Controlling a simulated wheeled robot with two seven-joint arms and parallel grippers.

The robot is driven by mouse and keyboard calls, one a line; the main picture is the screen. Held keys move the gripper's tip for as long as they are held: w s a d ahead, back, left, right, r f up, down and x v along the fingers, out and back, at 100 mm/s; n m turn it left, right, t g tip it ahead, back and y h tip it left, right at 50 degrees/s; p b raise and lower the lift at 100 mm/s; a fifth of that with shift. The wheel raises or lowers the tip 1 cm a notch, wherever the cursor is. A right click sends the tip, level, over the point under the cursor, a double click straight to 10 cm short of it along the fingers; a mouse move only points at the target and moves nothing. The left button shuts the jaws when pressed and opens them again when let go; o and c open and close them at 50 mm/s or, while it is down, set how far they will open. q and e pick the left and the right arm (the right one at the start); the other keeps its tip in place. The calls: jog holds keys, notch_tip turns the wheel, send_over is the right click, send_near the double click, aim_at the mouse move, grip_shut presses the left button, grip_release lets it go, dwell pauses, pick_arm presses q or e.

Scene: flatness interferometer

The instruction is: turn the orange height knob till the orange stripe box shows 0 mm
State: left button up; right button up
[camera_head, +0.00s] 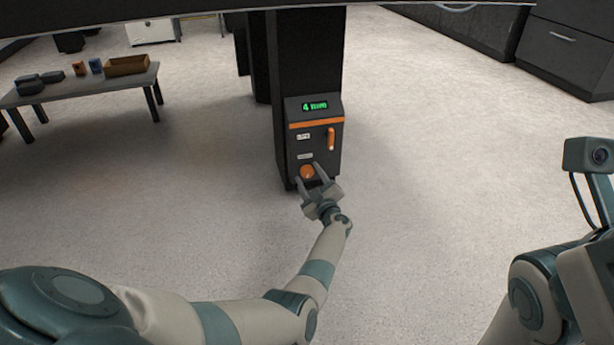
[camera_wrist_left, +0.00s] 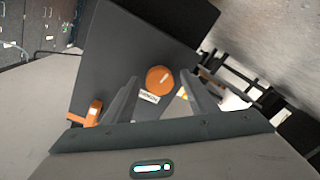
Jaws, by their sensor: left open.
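The orange stripe box (camera_head: 292,150) is a dark box on the front of a black column, with an orange stripe across it. Its green display (camera_head: 315,106) reads 4 mm. The round orange height knob (camera_head: 307,172) is low on its front; it also shows in the left wrist view (camera_wrist_left: 159,79). My left gripper (camera_head: 311,176) is open at the knob. In the left wrist view its fingers (camera_wrist_left: 160,92) stand on either side of the knob, with gaps visible. Contact cannot be told. My right arm shows at the right edge; its fingertips are not visible.
An orange lever (camera_head: 331,138) sits on the box's upper right, with small white labels to its left. A low table (camera_head: 90,92) at the left holds a brown tray (camera_head: 126,65) and several small items. Dark cabinets (camera_head: 560,45) stand at the back right. The floor around the box is clear.

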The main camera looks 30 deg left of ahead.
pick_arm(q)
jog(key=shift+w+a, duration=0.1)
jog(key=c, duration=1.1)
jog(key=shift+o, duration=0.2)
jog(key=shift+n, duration=0.4)
jog(key=n, duration=0.7)
jog(key=shift+n, duration=0.8)
jog(key=shift+h, duration=0.3)
